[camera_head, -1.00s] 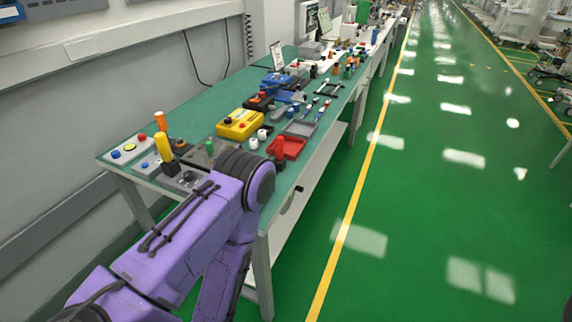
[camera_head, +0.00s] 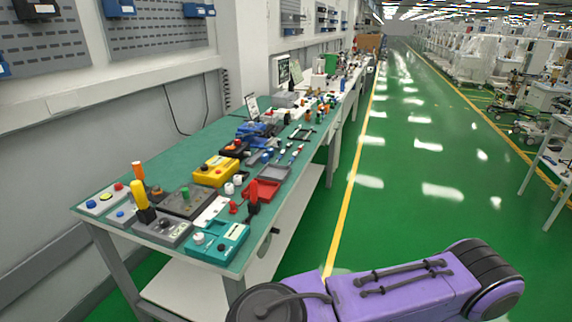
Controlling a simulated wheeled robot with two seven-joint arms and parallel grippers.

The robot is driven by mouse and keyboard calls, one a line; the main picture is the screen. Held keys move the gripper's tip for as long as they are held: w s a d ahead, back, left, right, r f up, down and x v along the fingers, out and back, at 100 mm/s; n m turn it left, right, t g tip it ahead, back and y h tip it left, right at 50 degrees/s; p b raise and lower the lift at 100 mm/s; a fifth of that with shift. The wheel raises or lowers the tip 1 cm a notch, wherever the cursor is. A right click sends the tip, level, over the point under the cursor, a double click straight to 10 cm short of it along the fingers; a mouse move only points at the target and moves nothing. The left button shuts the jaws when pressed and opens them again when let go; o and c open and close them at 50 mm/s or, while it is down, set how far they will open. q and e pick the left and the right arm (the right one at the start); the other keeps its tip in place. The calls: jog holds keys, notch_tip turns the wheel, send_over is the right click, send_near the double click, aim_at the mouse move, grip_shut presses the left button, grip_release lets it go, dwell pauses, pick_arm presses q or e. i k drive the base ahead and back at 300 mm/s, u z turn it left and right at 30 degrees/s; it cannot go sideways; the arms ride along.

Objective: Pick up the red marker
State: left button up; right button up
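Several slim pen-like items (camera_head: 297,151) lie on the green bench top near its right edge, past the red tray. Some have red or blue parts, but they are too small for me to tell which is the red marker. One of my purple arm links (camera_head: 410,295) crosses the lower right of the view, over the floor and in front of the bench. Neither of my grippers is in view.
The green-topped bench (camera_head: 150,168) runs away along the wall. A teal box (camera_head: 222,243), yellow box (camera_head: 215,172), red tray (camera_head: 262,191) and grey tray (camera_head: 273,172) stand on it. The green floor (camera_head: 400,215) to the right is open.

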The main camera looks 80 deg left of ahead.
aim_at(232, 210)
jog(key=z, duration=0.1)
jog(key=k, duration=0.25)
jog(key=u, duration=1)
